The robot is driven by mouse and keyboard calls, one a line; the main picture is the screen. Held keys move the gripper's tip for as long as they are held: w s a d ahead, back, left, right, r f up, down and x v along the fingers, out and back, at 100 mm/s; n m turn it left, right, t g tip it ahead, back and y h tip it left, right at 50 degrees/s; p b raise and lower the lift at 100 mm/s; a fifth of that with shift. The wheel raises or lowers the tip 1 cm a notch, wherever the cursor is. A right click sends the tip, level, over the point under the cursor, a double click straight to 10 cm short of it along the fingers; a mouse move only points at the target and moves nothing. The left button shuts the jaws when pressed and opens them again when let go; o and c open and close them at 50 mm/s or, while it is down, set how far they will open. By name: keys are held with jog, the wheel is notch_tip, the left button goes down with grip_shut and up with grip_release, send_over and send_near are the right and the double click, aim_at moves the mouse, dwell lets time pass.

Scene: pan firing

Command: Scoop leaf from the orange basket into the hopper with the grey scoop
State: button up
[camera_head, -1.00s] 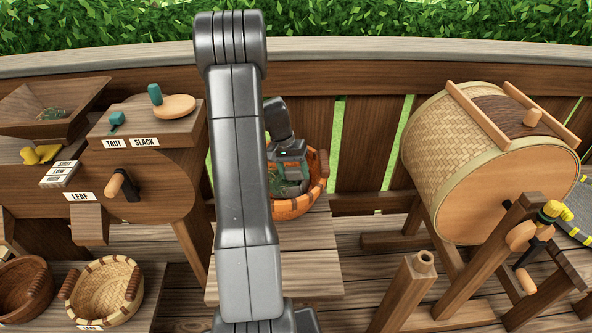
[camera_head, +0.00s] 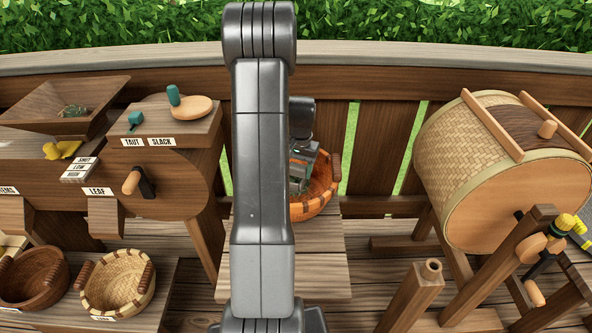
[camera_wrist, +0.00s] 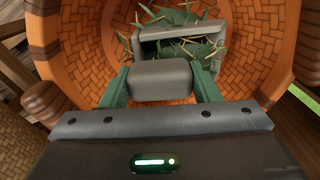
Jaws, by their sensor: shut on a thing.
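My gripper (camera_wrist: 160,88) is shut on the grey scoop (camera_wrist: 160,76), with its green fingers on either side of the handle block. In the wrist view the scoop is inside the orange basket (camera_wrist: 62,42), its open pan toward the far wall. Green leaf (camera_wrist: 185,20) lies in and around the pan; how much is in it I cannot tell. In the head view my gripper (camera_head: 302,165) is over the orange basket (camera_head: 322,205), whose left part my arm hides. The wooden hopper (camera_head: 100,92) is at upper left with a little green leaf in it.
A drum (camera_head: 480,160) on a wooden stand is at right. A brown basket (camera_head: 35,280) and a pale basket (camera_head: 118,285) stand at lower left. The cabinet (camera_head: 165,150) with a crank is between the hopper and my arm. A fence (camera_head: 380,150) runs behind.

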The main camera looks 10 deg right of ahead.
notch_tip(320, 180, up, 12)
jog(key=d+p, duration=0.1)
jog(key=p, duration=0.6)
jog(key=shift+s+d, duration=0.35)
jog(key=shift+s, duration=0.1)
jog(key=shift+r+p, duration=0.1)
jog(key=shift+p, duration=0.2)
